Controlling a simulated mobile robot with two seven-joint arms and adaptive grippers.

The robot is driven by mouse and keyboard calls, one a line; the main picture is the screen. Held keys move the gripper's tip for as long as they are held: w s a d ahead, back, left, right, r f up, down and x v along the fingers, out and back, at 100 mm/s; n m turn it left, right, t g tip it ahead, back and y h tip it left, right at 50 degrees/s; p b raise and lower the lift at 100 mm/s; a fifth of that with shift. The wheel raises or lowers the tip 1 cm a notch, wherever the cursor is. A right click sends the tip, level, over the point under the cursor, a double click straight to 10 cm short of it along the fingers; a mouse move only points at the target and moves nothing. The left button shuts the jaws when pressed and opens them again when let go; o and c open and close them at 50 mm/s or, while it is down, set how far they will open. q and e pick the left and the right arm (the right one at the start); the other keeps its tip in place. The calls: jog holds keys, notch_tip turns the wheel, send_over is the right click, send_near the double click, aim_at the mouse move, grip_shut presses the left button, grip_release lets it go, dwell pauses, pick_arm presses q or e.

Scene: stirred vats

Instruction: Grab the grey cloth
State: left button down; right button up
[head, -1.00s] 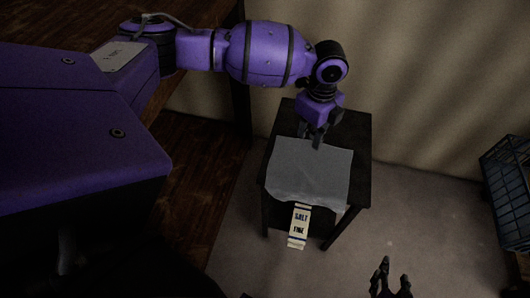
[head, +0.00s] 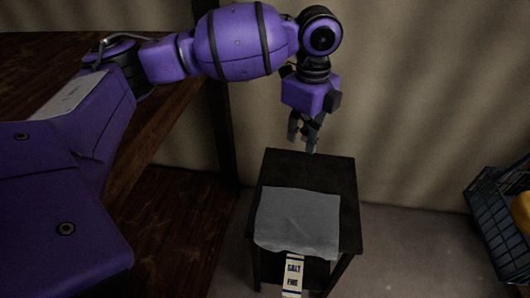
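The grey cloth (head: 298,220) lies spread over the front part of a small dark table (head: 345,190) in the head view, its front edge drooping over the table's near edge. My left gripper (head: 303,145) hangs above the table's back edge, pointing down, apart from the cloth. Its dark fingers look spread with a gap between them, and nothing shows in them. My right gripper is out of the picture.
A pale box marked "SALT FINE" (head: 292,275) shows just below the cloth's front edge. A blue crate (head: 490,222) with something yellow in it stands at the right. A wooden surface (head: 170,108) lies left; a curtain hangs behind.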

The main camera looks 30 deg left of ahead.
pick_arm(q)
notch_tip(320, 180, up, 18)
dwell(0.5)
jog(key=c, duration=2.5)
grip_release()
jog(key=shift+c, duration=0.2)
jog(key=o, duration=1.2)
